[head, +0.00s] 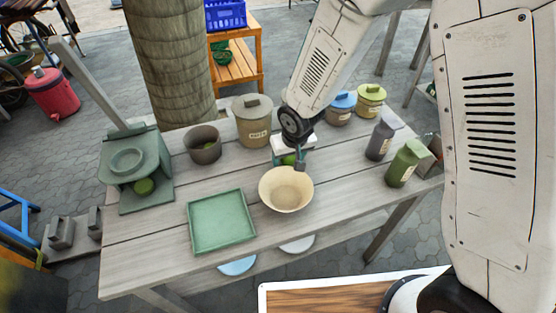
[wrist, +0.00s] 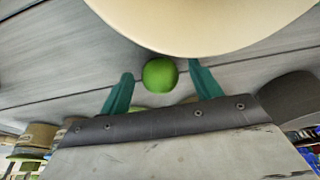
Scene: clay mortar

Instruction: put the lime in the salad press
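The lime (wrist: 160,74) lies between the two teal fingers of my gripper (wrist: 160,72) in the wrist view, with a gap on each side. The fingers are open. In the head view the lime (head: 289,160) is partly hidden by my gripper (head: 290,157), just behind the cream bowl (head: 286,196). The press, a grey-green stand with a long grey lever (head: 126,162), is at the table's left end. A round green thing (head: 143,187) sits in its lower opening; I cannot tell what it is.
A green tray (head: 221,244) lies at the front of the table. A dark pot (head: 203,152) and a lidded jar (head: 252,128) stand at the back. Bottles (head: 404,163) and more jars (head: 370,98) are on the right. The cream bowl (wrist: 205,22) is close beyond the fingers.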

